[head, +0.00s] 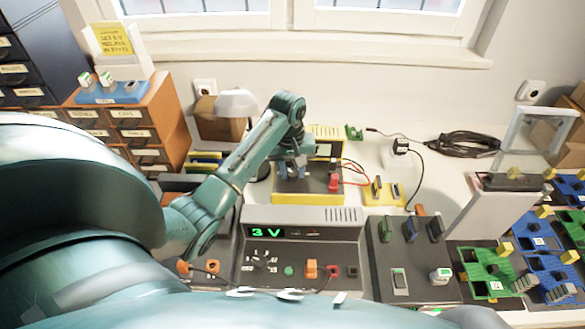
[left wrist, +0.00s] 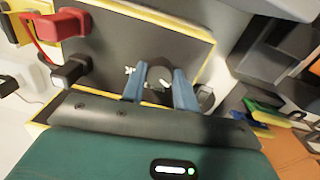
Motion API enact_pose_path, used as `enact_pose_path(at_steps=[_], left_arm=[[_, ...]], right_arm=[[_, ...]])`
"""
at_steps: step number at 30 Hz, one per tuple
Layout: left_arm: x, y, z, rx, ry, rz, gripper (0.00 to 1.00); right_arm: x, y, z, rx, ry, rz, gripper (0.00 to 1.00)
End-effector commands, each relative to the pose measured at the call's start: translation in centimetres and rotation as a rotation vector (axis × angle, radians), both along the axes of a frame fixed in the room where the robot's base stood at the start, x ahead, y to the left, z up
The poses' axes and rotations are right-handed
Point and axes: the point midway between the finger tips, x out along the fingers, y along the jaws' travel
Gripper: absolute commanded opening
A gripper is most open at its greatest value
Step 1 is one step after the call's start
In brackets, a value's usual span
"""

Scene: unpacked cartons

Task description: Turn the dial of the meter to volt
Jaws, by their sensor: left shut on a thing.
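The meter (head: 320,197) is a yellow-edged box with a dark face, in the middle of the bench in the head view. In the left wrist view its dark face (left wrist: 112,62) fills the upper middle. My left gripper (head: 293,172) reaches down over the meter's left part. In the left wrist view its two blue fingers (left wrist: 162,74) stand on either side of the round dark dial (left wrist: 160,86) and are shut on it. A small white mark shows by the dial, but I cannot read the setting. My right gripper is in neither view.
A red plug (head: 333,182) with red leads sits at the meter's right side. A grey power unit (head: 300,216) showing 3 V stands in front. An orange drawer cabinet (head: 165,120) is at left. Blue and green boards (head: 487,270) lie at right.

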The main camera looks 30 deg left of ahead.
Motion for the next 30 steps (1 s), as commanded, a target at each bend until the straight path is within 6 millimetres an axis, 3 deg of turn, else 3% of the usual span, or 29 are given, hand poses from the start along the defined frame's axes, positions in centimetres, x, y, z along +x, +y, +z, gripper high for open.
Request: enact_pose_path(at_steps=[11,30], left_arm=[[0.1,0.09,0.1,0.001,-0.002,-0.17,0.07],[0.19,0.14,0.14,0.001,-0.002,-0.752,0.07]], right_arm=[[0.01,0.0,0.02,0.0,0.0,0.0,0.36],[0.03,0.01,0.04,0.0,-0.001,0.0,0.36]])
